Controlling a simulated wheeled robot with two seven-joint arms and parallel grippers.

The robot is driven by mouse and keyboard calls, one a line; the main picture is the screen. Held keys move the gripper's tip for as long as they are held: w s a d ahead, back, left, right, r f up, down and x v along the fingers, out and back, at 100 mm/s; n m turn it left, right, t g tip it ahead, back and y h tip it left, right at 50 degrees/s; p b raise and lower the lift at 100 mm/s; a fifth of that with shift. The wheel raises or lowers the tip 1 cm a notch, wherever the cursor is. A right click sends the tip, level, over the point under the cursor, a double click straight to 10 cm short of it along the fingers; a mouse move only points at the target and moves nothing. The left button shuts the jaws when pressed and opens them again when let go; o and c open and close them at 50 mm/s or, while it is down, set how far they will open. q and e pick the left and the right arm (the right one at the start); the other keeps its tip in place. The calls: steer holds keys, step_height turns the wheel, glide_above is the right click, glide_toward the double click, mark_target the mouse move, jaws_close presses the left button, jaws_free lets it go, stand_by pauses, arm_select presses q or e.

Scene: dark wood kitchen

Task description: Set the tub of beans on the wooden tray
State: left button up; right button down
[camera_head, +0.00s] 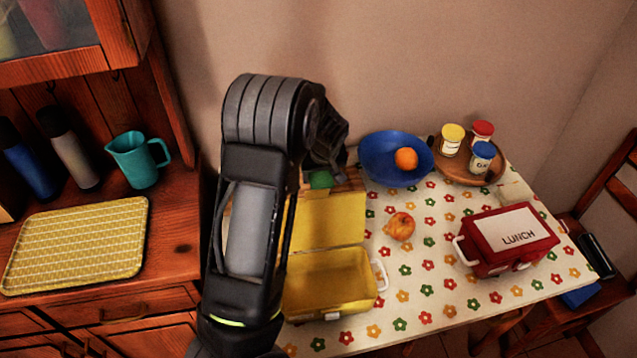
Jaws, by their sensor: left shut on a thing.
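My left gripper (325,163) is at the back of the table, mostly hidden behind my own forearm. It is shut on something. A small green thing (320,180) shows right at its fingers, perhaps the lid of the tub of beans; its body is hidden and no label can be read. The round wooden tray (441,170) stands at the back right of the table, to the right of the gripper. It holds a yellow-lidded tub (451,140), a red-lidded tub (482,132) and a blue-lidded tub (481,158). My right gripper is not in view.
A blue bowl (380,160) with an orange (406,159) stands between gripper and tray. A wooden board (350,181) lies near the gripper. An open yellow lunchbox (335,283), a peach-like fruit (400,226) and a red lunchbox (510,240) are nearer. The tray's front part looks clear.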

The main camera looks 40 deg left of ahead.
mark_target(319, 183)
arm_select(q)
steer(key=shift+f, duration=1.75)
steer(key=shift+f, duration=0.1)
steer(key=shift+f, duration=0.15)
steer(key=o, duration=1.5)
steer(key=shift+r+p, duration=0.35)
steer(key=shift+d+r, duration=0.15)
steer(key=shift+r, duration=0.15)
steer(key=b+v, duration=0.1)
steer(key=v, duration=1)
steer(key=shift+s+r, duration=0.1)
steer(key=shift+s, duration=0.05)
